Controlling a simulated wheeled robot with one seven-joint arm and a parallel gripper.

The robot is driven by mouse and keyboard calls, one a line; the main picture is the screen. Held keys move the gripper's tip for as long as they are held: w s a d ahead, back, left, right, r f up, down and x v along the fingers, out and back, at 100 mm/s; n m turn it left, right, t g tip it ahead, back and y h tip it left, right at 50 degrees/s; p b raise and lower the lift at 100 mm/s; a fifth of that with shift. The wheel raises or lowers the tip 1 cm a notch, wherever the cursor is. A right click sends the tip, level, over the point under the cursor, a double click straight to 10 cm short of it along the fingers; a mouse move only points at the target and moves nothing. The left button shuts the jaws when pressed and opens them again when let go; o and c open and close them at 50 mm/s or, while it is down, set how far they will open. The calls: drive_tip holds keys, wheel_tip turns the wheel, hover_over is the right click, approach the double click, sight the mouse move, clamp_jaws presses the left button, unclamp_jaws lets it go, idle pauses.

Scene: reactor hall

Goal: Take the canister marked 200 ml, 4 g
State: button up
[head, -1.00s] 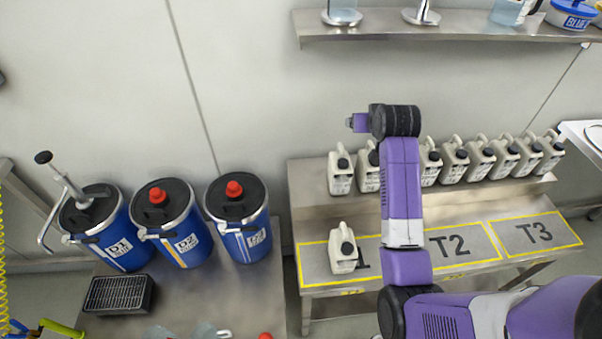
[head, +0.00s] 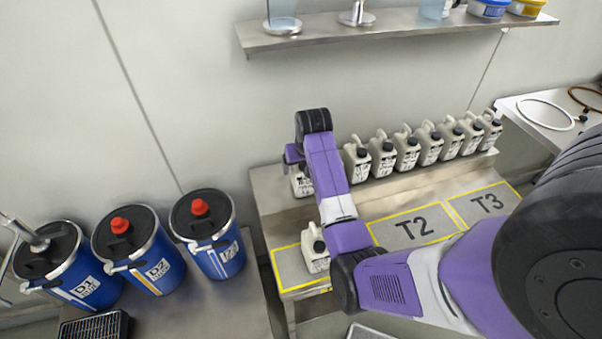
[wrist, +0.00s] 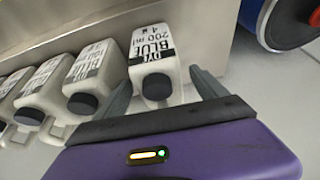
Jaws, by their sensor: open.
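A white canister (wrist: 152,42) with a black cap shows in the wrist view, its label reading DYE BLUE, 200 ml and a 4 with an unclear unit. My gripper (wrist: 160,80) is open, with one finger on each side of this canister; I cannot tell whether they touch it. In the head view my gripper (head: 293,155) is at the left end of the canister row, over the leftmost canister (head: 301,184), which my arm partly hides. Similar canisters stand beside it in the wrist view, the nearest being a neighbour (wrist: 95,75) close to the left finger.
Another canister (head: 315,248) stands on the lower bench at the left marked area, partly behind my arm. The T2 (head: 410,228) and T3 (head: 485,203) areas look empty. Blue drums (head: 208,235) stand at left. A wall shelf (head: 390,27) runs above the row.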

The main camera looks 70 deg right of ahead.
drive_tip(key=shift+x, duration=1)
drive_tip(key=shift+r, duration=0.15)
clamp_jaws()
